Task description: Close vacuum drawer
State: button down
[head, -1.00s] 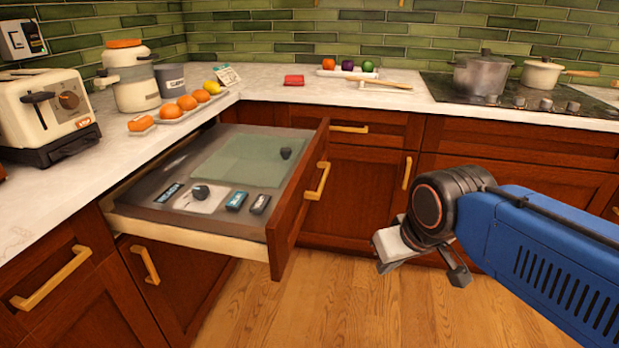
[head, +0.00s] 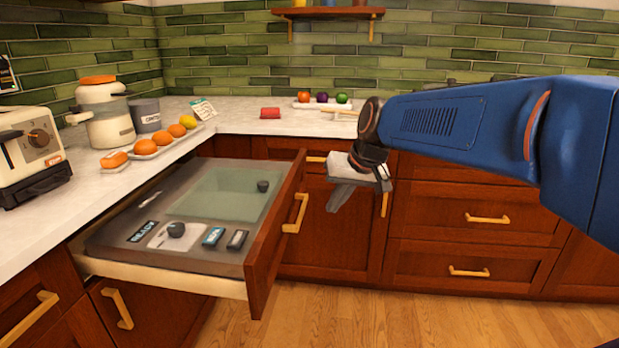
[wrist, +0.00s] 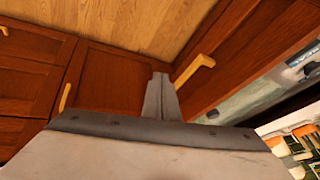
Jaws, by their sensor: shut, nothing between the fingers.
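The vacuum drawer (head: 182,218) is pulled well out of the left counter in the head view. Its top panel has a greenish glass plate, a dark knob and small labelled buttons. Its wooden front (head: 274,240) carries a brass handle (head: 295,213). My gripper (head: 338,195) is shut and empty, to the right of the drawer front and apart from it in the head view. In the wrist view my gripper's fingers (wrist: 160,98) show in the middle, with the drawer front (wrist: 255,50) and its handle (wrist: 196,70) to their right.
The counter holds a toaster (head: 30,150), a jar (head: 103,112), a grey canister (head: 145,115) and a tray of oranges. A red item (head: 270,113) and a tray of vegetables (head: 322,103) stand at the back. Closed cabinets line the right. The wood floor (head: 400,325) is clear.

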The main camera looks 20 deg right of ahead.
aim_at(205, 166)
jog(key=w+d+r+m, duration=0.1)
jog(key=w+d, duration=0.2)
jog(key=w, duration=0.3)
jog(key=w+d+r+m+t, duration=0.1)
jog(key=w+d, duration=0.2)
jog(key=w, duration=0.3)
jog(key=w+d+r, duration=0.1)
jog(key=w+d, duration=0.2)
jog(key=w, duration=0.4)
jog(key=shift+y, duration=0.4)
jog(key=shift+w+a+f, duration=0.9)
jog(key=shift+w+f, duration=0.3)
jog(key=shift+f, duration=0.15)
jog(key=shift+w+a+f, duration=0.85)
jog(key=shift+w+f, duration=0.35)
jog(key=shift+f, duration=0.2)
jog(key=shift+w+a+f, duration=0.9)
jog(key=shift+w+f, duration=0.3)
jog(key=shift+f, duration=0.15)
jog(key=w+a, duration=0.6)
jog(key=a, duration=0.5)
jog(key=w+a, duration=0.6)
jog(key=a, duration=0.5)
jog(key=w+a, duration=0.7)
jog(key=a, duration=0.3)
jog(key=shift+a, duration=0.4)
jog(key=shift+s+d, duration=0.1)
